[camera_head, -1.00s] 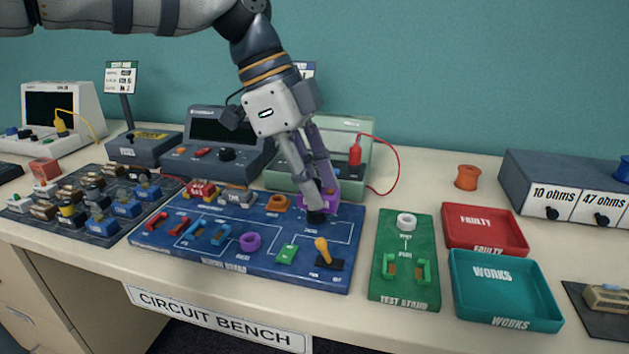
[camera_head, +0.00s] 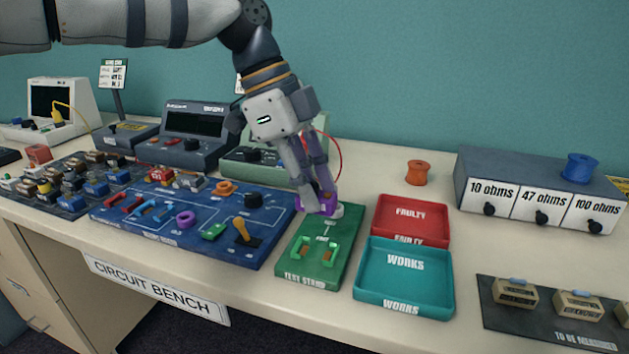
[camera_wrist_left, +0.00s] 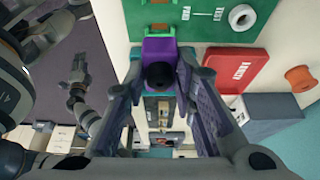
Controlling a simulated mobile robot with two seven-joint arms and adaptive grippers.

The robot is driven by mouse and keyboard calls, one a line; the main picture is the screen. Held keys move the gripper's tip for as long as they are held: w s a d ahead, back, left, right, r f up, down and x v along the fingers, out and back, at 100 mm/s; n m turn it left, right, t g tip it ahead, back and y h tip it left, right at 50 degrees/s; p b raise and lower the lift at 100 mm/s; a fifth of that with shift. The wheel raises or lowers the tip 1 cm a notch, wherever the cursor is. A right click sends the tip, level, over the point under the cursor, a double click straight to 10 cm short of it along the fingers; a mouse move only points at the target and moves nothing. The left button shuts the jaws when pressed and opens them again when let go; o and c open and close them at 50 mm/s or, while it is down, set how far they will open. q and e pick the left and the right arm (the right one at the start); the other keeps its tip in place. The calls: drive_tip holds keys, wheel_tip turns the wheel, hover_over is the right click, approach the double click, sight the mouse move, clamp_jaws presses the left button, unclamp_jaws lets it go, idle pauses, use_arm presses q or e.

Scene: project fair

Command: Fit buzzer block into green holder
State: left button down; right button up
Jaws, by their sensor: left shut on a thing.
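My left gripper (camera_head: 318,204) is shut on the purple buzzer block (camera_head: 328,199), held at the back part of the green test stand (camera_head: 290,262). The left wrist view shows the block (camera_wrist_left: 159,46) with its round black buzzer between the fingers. The green holder (camera_head: 331,251), two upright brackets, stands on the front half of the stand, nearer than the block, with nothing between its brackets. In the left wrist view the block partly hides the holder. My right gripper (camera_wrist_left: 77,82) shows small and dark in the left wrist view; its jaws are unclear.
A red FAULTY tray (camera_head: 410,212) and a teal WORKS tray (camera_head: 404,278) stand right of the stand. The blue board (camera_head: 180,245) lies to its left. A white ring (camera_head: 338,211) sits at the stand's back, close to the gripper. An orange spool (camera_head: 418,172) stands behind.

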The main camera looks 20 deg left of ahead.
sight(321, 254)
use_arm(q)
wheel_tip(321, 254, down, 4)
drive_tip(key=shift+a+b, duration=0.15)
drive_tip(key=shift+b, duration=0.25)
drive_tip(key=shift+f, duration=1.5)
use_arm(e)
drive_tip(key=shift+s+f, duration=0.45)
drive_tip(key=shift+s, duration=0.05)
use_arm(q)
drive_tip(key=shift+p, duration=0.45)
use_arm(e)
drive_tip(key=shift+w+r, duration=0.45)
drive_tip(key=shift+w, duration=0.05)
use_arm(q)
drive_tip(key=shift+f, duration=0.75)
drive_tip(key=c, duration=1.2)
unclamp_jaws()
drive_tip(key=shift+c, duration=0.2)
use_arm(e)
drive_tip(key=shift+a, duration=0.1)
use_arm(q)
drive_tip(key=o, duration=0.5)
